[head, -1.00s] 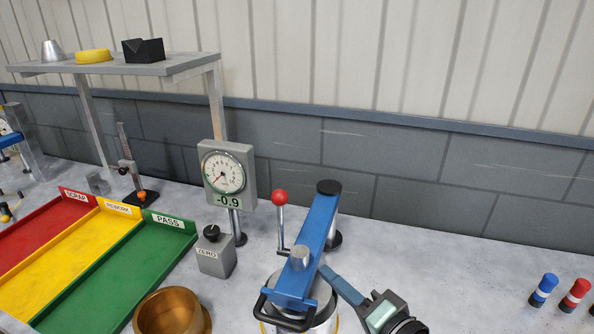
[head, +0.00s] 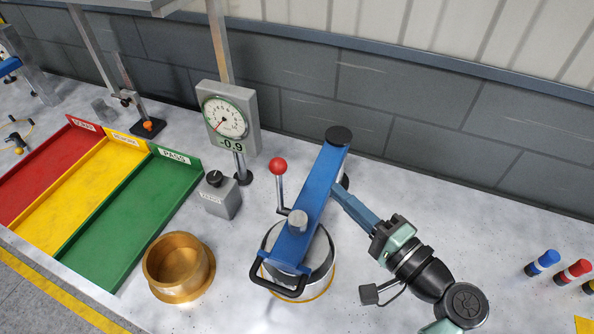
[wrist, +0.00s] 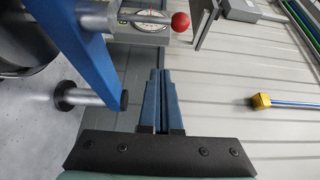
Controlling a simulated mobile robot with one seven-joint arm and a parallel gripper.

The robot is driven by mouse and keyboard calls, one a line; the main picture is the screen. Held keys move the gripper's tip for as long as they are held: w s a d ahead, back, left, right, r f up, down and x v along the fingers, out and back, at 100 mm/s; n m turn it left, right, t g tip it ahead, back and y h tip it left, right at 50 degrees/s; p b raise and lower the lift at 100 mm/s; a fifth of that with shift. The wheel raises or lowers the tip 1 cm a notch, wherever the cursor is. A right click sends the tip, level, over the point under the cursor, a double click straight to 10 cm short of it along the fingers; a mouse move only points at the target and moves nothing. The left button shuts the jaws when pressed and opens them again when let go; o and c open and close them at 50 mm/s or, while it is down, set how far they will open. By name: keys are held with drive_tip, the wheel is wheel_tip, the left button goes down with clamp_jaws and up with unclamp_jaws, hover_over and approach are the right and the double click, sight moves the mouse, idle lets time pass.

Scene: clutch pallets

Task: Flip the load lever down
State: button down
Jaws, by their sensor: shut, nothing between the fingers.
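The load lever, a thin metal rod with a red ball knob (head: 278,166), stands upright on the left side of the blue press arm (head: 313,205) in the head view. The knob also shows in the wrist view (wrist: 180,22), near the top. My gripper (head: 338,190) is shut and empty. It lies on the right side of the blue arm, on the opposite side from the lever, and its tips seem close to the arm; I cannot tell whether they touch. In the wrist view my shut blue fingers (wrist: 160,75) point up the picture.
A dial gauge (head: 230,117) reading -0.9 stands behind the lever, with the ZERO box (head: 221,196) left of it. A brass cup (head: 178,264) stands at the front. The green PASS tray (head: 120,215) is further left. Blue and red cylinders stand at far right.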

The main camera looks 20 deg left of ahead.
sight(280, 189)
drive_tip(key=shift+w+a+p, duration=0.25)
drive_tip(key=shift+a+p, duration=0.85)
drive_tip(key=shift+a, duration=0.45)
drive_tip(key=shift+w+a+p, duration=0.25)
drive_tip(key=shift+a+p, duration=0.9)
drive_tip(key=shift+a, duration=0.45)
drive_tip(key=shift+w+a+p, duration=0.25)
drive_tip(key=shift+a+p, duration=0.85)
drive_tip(key=shift+a, duration=0.45)
drive_tip(key=shift+s+f+b, duration=0.1)
drive_tip(key=shift+b, duration=0.35)
drive_tip(key=shift+s+f+b, duration=0.1)
drive_tip(key=shift+b, duration=0.2)
drive_tip(key=shift+s+n+y, duration=0.1)
drive_tip(key=shift+n+y, duration=0.2)
drive_tip(key=shift+s+b, duration=0.1)
drive_tip(key=shift+b, duration=0.3)
